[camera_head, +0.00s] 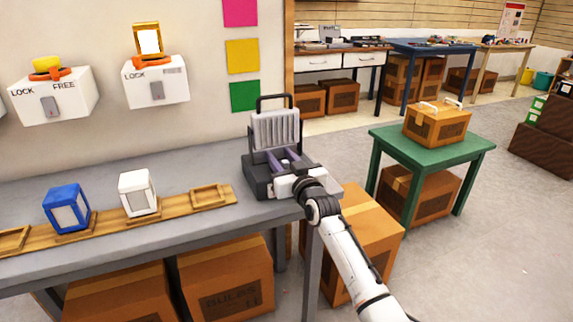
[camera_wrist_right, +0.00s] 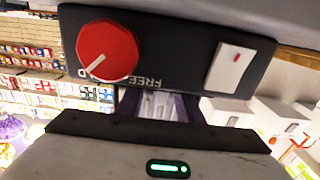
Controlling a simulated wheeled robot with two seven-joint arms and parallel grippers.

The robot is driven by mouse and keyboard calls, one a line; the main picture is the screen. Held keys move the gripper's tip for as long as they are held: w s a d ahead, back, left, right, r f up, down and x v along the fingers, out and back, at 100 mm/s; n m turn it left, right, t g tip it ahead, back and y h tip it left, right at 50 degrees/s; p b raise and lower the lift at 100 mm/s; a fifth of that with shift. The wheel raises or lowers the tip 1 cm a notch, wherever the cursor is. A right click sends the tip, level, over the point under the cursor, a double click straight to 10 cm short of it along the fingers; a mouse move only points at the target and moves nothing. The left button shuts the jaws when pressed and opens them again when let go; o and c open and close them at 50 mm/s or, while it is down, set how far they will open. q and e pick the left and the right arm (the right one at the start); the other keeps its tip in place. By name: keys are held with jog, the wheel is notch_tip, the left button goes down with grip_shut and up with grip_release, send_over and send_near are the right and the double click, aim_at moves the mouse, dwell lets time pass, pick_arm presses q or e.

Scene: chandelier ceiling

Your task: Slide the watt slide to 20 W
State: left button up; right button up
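The dark grey device (camera_head: 258,180) with a ribbed light panel (camera_head: 275,131) and a top handle stands at the right end of the grey bench. My right gripper (camera_head: 284,161) reaches over its front; its two purple fingers are apart, with a small pale part visible between them. In the right wrist view, a dark box face crosses the top with a red knob (camera_wrist_right: 107,52), the word FREE and a white switch (camera_wrist_right: 229,66) with a red dot. The fingers (camera_wrist_right: 160,104) pass behind this face, so their tips are hidden. I cannot make out the watt slide or its scale. My left gripper is not in view.
A wooden rack (camera_head: 108,226) on the bench holds a blue cube lamp (camera_head: 66,208) and a white one (camera_head: 138,194). White LOCK/FREE boxes (camera_head: 156,82) hang on the wall. Cardboard boxes (camera_head: 372,240) stand beside the bench. A green table (camera_head: 432,150) stands at right.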

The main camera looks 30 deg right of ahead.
aim_at(287, 165)
jog(key=s, duration=0.3)
jog(key=s+a, duration=0.1)
jog(key=s, duration=0.2)
jog(key=s+p, duration=0.1)
jog(key=s, duration=0.2)
jog(key=shift+s+a, duration=0.25)
